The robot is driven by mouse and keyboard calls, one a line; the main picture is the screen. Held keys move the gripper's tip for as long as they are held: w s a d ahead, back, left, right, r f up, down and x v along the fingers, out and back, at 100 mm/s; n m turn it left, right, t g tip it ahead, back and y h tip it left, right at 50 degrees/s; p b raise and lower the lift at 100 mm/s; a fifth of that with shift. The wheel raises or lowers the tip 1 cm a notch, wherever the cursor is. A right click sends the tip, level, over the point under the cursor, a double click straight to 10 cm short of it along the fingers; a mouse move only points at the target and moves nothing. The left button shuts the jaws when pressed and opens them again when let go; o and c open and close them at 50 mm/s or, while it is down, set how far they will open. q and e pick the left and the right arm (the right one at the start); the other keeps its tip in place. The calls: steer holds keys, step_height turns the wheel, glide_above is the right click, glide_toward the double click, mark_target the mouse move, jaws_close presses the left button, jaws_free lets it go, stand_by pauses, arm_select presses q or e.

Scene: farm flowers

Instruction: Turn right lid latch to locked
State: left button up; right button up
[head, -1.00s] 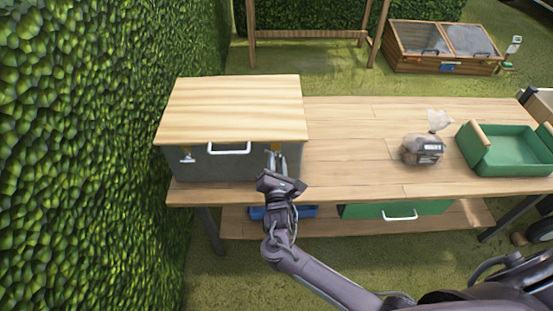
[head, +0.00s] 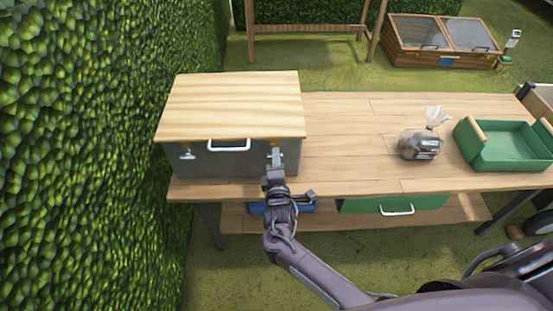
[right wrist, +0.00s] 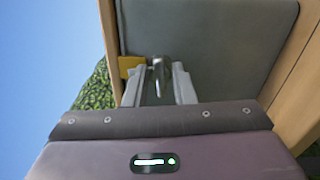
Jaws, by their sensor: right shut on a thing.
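A grey box (head: 238,164) with a light wooden lid (head: 232,105) stands at the left end of the workbench, lid down. My right gripper (head: 276,156) is at the right part of the box's front, just under the lid's edge. In the right wrist view its two fingers (right wrist: 158,86) are closed around the shiny metal right latch (right wrist: 162,72), beside a yellow plate (right wrist: 131,66). The gripper hides most of this latch in the head view. The left latch (head: 187,154) is visible on the front's left side. My left gripper is out of view.
A pale handle (head: 228,145) is at the middle of the box's front. A bag of dark contents (head: 420,146) and a green tray (head: 466,150) stand to the right on the workbench (head: 345,150). A tall hedge (head: 90,140) is close on the left.

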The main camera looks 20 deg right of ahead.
steer(key=shift+m, duration=0.6)
steer(key=o, duration=0.9)
steer(key=shift+o, duration=0.2)
steer(key=v, duration=0.7)
steer(key=shift+s, duration=0.4)
